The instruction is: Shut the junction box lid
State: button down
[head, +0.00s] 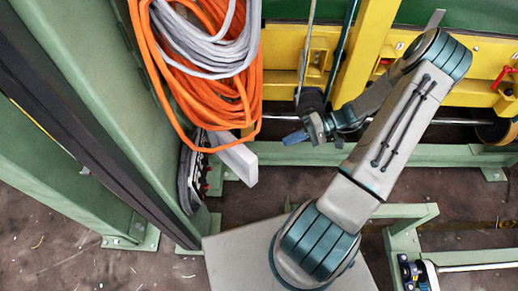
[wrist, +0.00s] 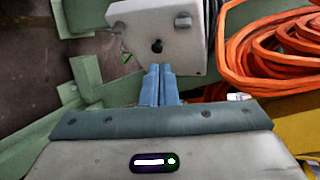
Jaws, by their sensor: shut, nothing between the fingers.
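The junction box (head: 190,178) is mounted on the green post at left in the head view, seen edge-on from above, with dark and red parts showing at its front. Its pale grey lid (head: 238,163) stands out from the box, swung open. In the wrist view the lid appears as a light grey panel (wrist: 187,40) with a dark keyhole-like slot and a small grey knob. My gripper (head: 287,138) is to the right of the lid in the head view, apart from it. In the wrist view its blue fingers (wrist: 158,72) are shut together, empty, pointing toward the panel's lower edge.
Coiled orange cable (head: 215,100) and grey cable (head: 205,45) hang above the box, close to the lid; the orange coil also shows at right in the wrist view (wrist: 275,50). Yellow machinery (head: 365,50) and a green rail (head: 350,155) lie beyond my arm.

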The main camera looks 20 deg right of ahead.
notch_tip(320, 180, down, 4)
jog(key=w+d+m+t+y, duration=0.1)
jog(key=d+m+t+y, duration=0.15)
jog(key=t, duration=0.25)
jog(key=s+f+b+x, duration=0.1)
jog(key=s+x, duration=0.1)
jog(key=x, duration=1)
jog(key=shift+s+a+n+b, duration=0.15)
jog(key=shift+a+n+b, duration=0.25)
jog(key=shift+a, duration=0.3)
jog(key=shift+s, duration=0.1)
